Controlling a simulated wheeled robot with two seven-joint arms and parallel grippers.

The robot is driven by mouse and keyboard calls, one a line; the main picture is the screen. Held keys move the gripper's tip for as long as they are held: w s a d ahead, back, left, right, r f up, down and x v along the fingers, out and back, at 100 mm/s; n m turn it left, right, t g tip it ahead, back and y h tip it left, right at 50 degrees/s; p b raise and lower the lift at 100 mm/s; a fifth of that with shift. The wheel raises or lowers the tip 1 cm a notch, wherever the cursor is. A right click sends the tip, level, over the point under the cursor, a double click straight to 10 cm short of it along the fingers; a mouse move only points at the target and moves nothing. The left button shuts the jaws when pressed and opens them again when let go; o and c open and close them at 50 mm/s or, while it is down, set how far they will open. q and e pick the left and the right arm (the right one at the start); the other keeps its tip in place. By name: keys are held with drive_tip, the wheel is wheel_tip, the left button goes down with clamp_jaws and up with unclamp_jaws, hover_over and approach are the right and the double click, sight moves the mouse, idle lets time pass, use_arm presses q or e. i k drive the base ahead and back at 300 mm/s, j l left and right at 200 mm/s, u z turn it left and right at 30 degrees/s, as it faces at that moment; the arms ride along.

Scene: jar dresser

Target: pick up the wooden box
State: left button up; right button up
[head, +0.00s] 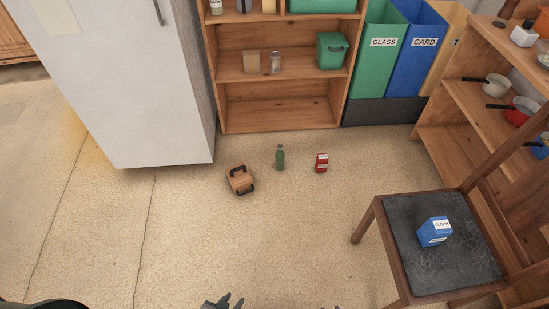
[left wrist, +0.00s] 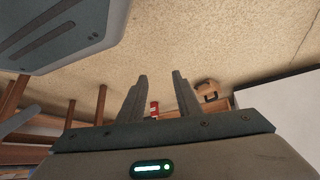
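The wooden box (head: 240,179) is a small brown box with black handles. It sits on the floor in front of the shelf unit, near the fridge's corner. It also shows small in the left wrist view (left wrist: 207,92), beyond and to the right of the fingers. My left gripper (head: 224,303) is at the bottom edge of the head view, well apart from the box. In the left wrist view (left wrist: 160,80) its two fingers are spread with nothing held between them. A tiny dark tip at the bottom edge (head: 336,307) may be my right gripper; its state is hidden.
A green bottle (head: 280,158) and a red carton (head: 321,162) stand right of the box. A white fridge (head: 130,80) is at left, a shelf unit (head: 280,95) behind. A chair (head: 440,265) with a blue flour packet (head: 435,231) is at right. The floor before the box is clear.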

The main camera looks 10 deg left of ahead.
sight(238, 174)
drive_tip(key=i+j+z, duration=0.45)
drive_tip(key=j, duration=0.15)
drive_tip(key=i+j+z, duration=0.25)
drive_tip(key=j, duration=0.15)
drive_tip(key=k+l, duration=0.05)
drive_tip(key=k, duration=0.05)
